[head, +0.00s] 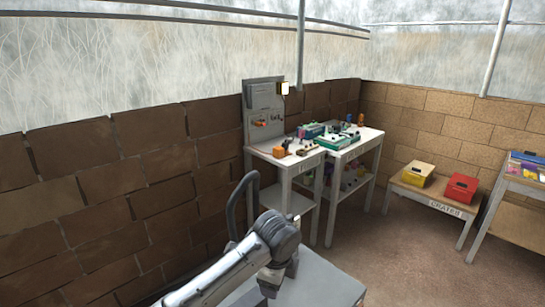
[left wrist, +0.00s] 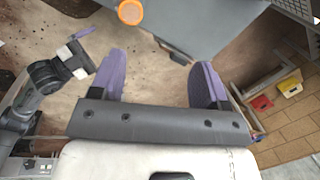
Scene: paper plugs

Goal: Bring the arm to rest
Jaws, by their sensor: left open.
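My left gripper (left wrist: 158,82) shows in the left wrist view. Its two purple fingers are spread wide, with nothing between them but brown floor. In the head view my left arm comes in from the bottom left, and its gripper is out of sight. In the left wrist view another arm of mine ends at the left in what looks like my right gripper (left wrist: 78,55), with small purple and pale parts. It is too small to tell whether its jaws are apart.
A white workbench (head: 284,160) with tools and small parts stands against the brick wall. A low bench marked CRATES (head: 445,207) holds a yellow crate (head: 418,174) and a red crate (head: 461,187). Another table (head: 507,184) stands at the right edge. The floor between is clear.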

